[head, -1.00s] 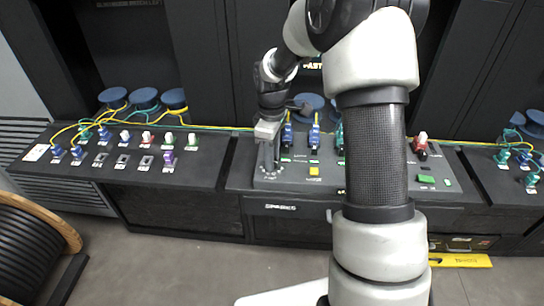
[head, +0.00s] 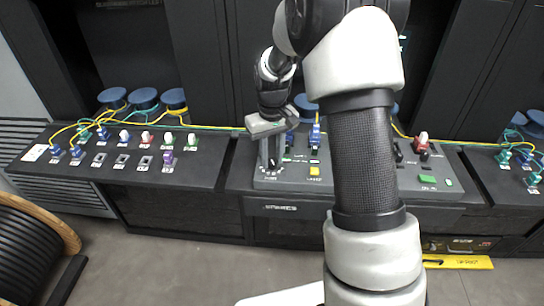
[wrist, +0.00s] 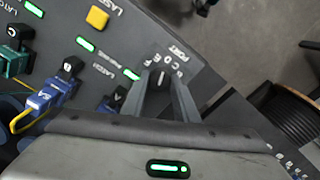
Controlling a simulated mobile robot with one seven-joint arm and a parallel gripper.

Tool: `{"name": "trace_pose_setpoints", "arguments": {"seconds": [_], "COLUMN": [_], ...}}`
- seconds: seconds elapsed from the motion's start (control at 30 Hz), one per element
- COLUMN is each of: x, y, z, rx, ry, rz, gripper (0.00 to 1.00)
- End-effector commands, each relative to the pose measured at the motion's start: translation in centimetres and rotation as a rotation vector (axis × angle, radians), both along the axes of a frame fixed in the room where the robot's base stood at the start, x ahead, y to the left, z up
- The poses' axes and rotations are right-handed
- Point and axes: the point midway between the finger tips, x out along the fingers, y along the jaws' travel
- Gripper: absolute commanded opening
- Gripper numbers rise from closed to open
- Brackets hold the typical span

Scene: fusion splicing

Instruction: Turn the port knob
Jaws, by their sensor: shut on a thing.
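The port knob (wrist: 161,78) is a small dark knob on the grey panel, with the word PORT and a ring of letters printed around it. My gripper (wrist: 163,88) points down at it, with one finger on each side, and is shut on the knob. In the head view my gripper (head: 271,160) is at the left end of the console, its fingers down at the panel. The knob is mostly hidden between the fingers there. Some of the letters are covered by the fingers in the wrist view.
A yellow button (wrist: 97,17) and several lit green indicators are near the knob. Blue latch connectors (wrist: 52,92) stand close to my gripper. A side panel with several coloured connectors (head: 168,159) lies to the left.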

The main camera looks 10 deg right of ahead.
Motion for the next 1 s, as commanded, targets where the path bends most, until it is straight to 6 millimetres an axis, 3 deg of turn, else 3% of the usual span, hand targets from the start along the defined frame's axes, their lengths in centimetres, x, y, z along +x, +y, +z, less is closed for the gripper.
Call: {"name": "trace_pose_setpoints", "arguments": {"seconds": [0.3,0.8,0.83,0.9,1.0], "x": [0.0,-0.01,-0.01,-0.01,0.0], "y": [-0.01,-0.02,-0.02,-0.02,-0.01], "z": [0.04,0.04,0.04,0.04,0.03], "rx": [-0.001,0.0,0.0,0.0,0.0], "ry": [0.0,0.0,0.0,0.0,0.0], "rz": [-0.1,-0.115,-0.115,-0.114,-0.114], "gripper": [0.04,0.04,0.32,0.44,0.46]}}
